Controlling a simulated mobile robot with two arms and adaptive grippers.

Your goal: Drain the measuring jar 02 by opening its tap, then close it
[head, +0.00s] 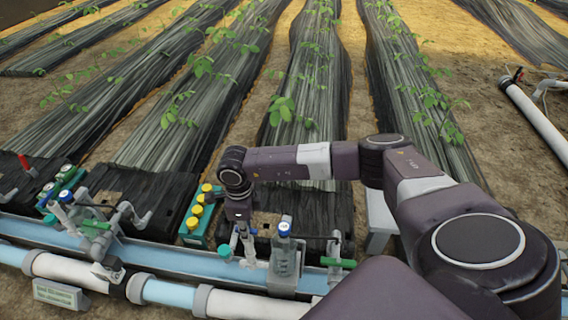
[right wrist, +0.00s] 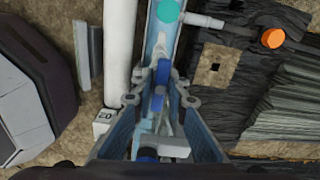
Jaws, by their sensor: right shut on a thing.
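My right gripper (head: 240,228) reaches down over the blue channel at the skid's front. In the right wrist view its two fingers (right wrist: 159,100) are closed on a blue tap handle (right wrist: 158,96). A label reading 02 (right wrist: 104,115) stands beside the pipe, left of the fingers. In the head view a clear jar with a blue cap (head: 285,255) stands just right of the gripper. The gripper hides much of the tap there. I cannot tell the liquid level or whether the tap is open. My left gripper is not in view.
A teal crate of yellow-capped bottles (head: 195,222) stands left of the gripper. A white pipe (head: 240,302) runs along the front. Planted rows lie behind.

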